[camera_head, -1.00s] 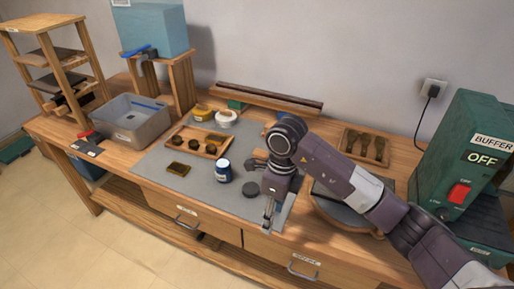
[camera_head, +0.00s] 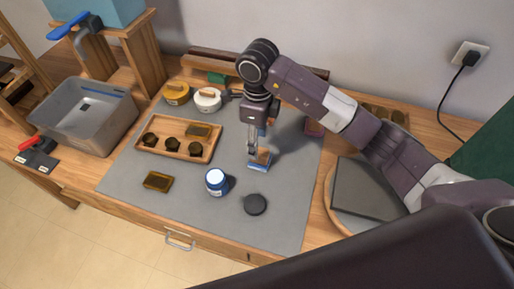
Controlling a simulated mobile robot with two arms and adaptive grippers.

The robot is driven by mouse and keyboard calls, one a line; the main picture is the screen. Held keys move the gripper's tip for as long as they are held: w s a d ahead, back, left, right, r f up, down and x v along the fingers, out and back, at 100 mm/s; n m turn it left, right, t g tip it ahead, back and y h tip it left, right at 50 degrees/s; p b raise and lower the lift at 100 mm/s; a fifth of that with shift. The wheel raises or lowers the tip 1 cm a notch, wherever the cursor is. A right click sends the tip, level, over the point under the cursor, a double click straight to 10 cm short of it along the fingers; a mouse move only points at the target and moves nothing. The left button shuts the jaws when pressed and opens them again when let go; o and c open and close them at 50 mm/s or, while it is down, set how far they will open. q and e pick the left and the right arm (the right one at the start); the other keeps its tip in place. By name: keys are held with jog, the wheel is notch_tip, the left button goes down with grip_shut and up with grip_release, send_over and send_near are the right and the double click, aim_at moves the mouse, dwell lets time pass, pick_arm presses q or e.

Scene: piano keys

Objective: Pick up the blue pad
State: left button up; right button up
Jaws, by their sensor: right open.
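A small block with a wooden top and a blue lower edge, which looks like the blue pad (camera_head: 260,162), lies on the grey mat (camera_head: 285,215) near the middle of the bench. My right gripper (camera_head: 252,151) points down at it, with its fingertips at or just above the pad's left end. The gripper is open, and I cannot tell whether its fingers touch the pad. Part of the pad is hidden by the fingers. My left gripper is out of view.
Left of the pad are a wooden tray (camera_head: 172,151) with small dark items, a white jar (camera_head: 207,101) and a yellow tin (camera_head: 176,94). In front are a blue-and-white jar (camera_head: 216,181) and a black lid (camera_head: 255,205).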

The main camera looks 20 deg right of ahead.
aim_at(260, 152)
jog(key=f, duration=0.1)
jog(key=f+p, duration=0.1)
jog(key=shift+s+d+f+p, duration=0.2)
jog(key=shift+s+f+p, duration=0.1)
jog(key=shift+f, duration=0.1)
jog(key=f, duration=0.3)
jog(key=shift+w+d+f+p, duration=0.15)
jog(key=shift+w+p, duration=0.05)
jog(key=shift+p, duration=0.15)
jog(key=shift+f, duration=0.1)
jog(key=c, duration=0.8)
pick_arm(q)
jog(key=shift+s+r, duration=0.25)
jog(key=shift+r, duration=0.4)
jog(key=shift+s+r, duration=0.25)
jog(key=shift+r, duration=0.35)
pick_arm(e)
jog(key=c, duration=0.5)
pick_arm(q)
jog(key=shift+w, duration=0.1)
pick_arm(e)
jog(key=shift+c, duration=0.2)
